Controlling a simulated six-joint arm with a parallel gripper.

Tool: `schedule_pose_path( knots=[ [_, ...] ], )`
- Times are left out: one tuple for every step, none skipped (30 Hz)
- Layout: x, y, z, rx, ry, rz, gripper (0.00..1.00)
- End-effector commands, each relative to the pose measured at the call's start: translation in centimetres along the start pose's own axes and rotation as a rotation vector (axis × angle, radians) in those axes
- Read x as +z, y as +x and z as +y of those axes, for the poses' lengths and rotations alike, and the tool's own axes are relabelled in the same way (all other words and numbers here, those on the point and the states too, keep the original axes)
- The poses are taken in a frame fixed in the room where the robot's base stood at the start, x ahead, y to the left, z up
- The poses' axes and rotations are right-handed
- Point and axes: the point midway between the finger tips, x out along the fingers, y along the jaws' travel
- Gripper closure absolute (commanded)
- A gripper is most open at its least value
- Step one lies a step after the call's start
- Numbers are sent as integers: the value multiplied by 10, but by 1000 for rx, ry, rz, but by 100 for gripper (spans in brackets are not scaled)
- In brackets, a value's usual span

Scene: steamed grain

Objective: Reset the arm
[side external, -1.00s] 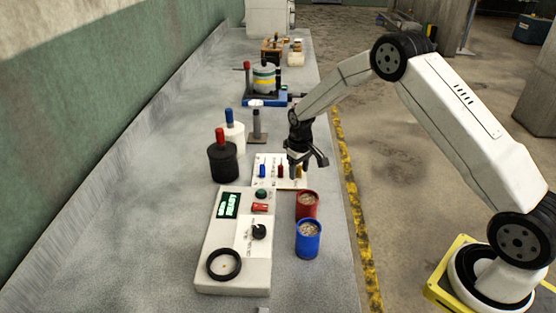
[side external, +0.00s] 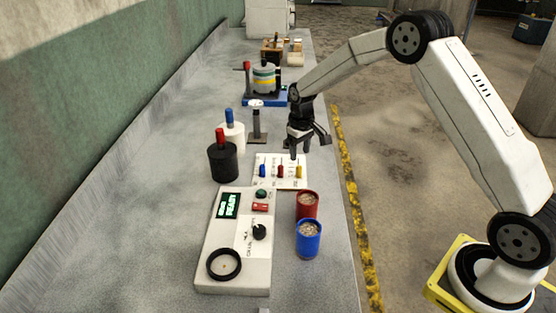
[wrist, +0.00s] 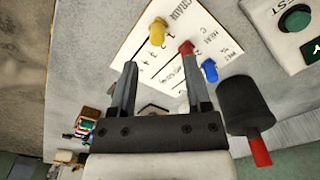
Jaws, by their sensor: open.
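My gripper (side external: 300,152) is open and empty, pointing down above the far edge of a white printed card (side external: 275,182). In the wrist view, my two fingers (wrist: 158,68) stand apart with nothing between them. The card carries a blue peg (side external: 262,171), a red peg (side external: 281,171) and a yellow peg (side external: 299,171). These pegs also show ahead of my fingers in the wrist view, apart from them by look.
A red cup (side external: 307,205) and a blue cup (side external: 308,240) of grain stand beside a white control box (side external: 232,270) whose display reads READY. Black (side external: 222,162) and white (side external: 233,135) containers stand left. A post (side external: 256,125) and a blue-based device (side external: 264,101) stand farther back.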

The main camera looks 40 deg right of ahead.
Motion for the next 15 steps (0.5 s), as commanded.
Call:
schedule_pose_path(
  knots=[
    [0, -4, 0, 0, 0, 1, 38],
    [0, -6, 0, 0, 0, 0, 38],
    [0, -8, 0, 0, 0, 0, 38],
    [0, -8, 0, 0, 0, -1, 38],
    [0, -9, 0, 0, 0, -1, 38],
    [0, -10, 0, 0, 0, -1, 38],
    [0, -10, 0, 0, 0, -1, 38],
    [0, -10, 0, 0, 0, -1, 38],
    [0, -10, 0, 0, 0, -2, 38],
    [0, -10, 0, 0, 0, -2, 38],
    [0, -10, 0, 0, 0, -1, 38],
    [0, -10, 0, 0, 0, -1, 38],
    [0, -10, 0, 0, 0, -1, 38],
    [0, -10, 0, 0, 0, -1, 38],
    [1, -10, 0, 0, 0, -1, 38]
  ],
)
